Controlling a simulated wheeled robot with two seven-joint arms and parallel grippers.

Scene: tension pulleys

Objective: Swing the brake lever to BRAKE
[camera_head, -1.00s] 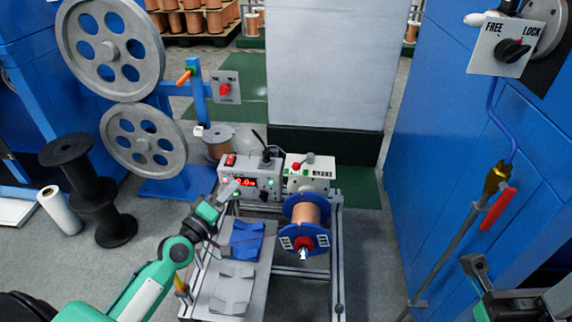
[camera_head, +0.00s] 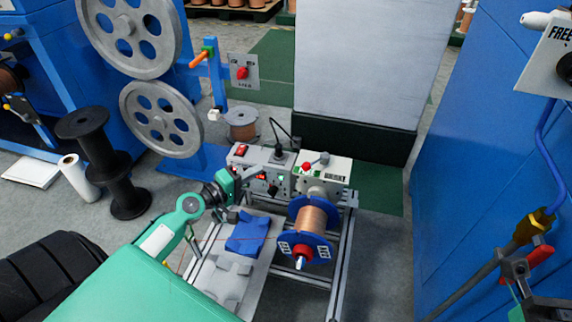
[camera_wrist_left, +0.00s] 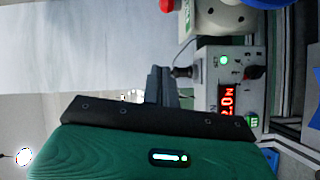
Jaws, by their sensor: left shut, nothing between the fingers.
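The brake lever (camera_head: 315,162) has a red knob and sits on top of a pale box (camera_head: 322,180) with a green mark at its left and a dark-lettered label at its right. The lettering is too small to read surely. In the left wrist view a red knob (camera_wrist_left: 167,5) is cut off at the top edge. My left gripper (camera_head: 258,170) is shut and empty, in front of the grey control box, left of the lever and apart from it. Its closed fingers (camera_wrist_left: 160,86) also show in the wrist view. My right gripper (camera_head: 520,270) is partly visible at the lower right edge.
The grey control box (camera_head: 240,160) with a red display and a cable stands left of the brake box. A copper spool with blue flanges (camera_head: 312,220) sits in front of it. A blue cabinet (camera_head: 490,140) stands right.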

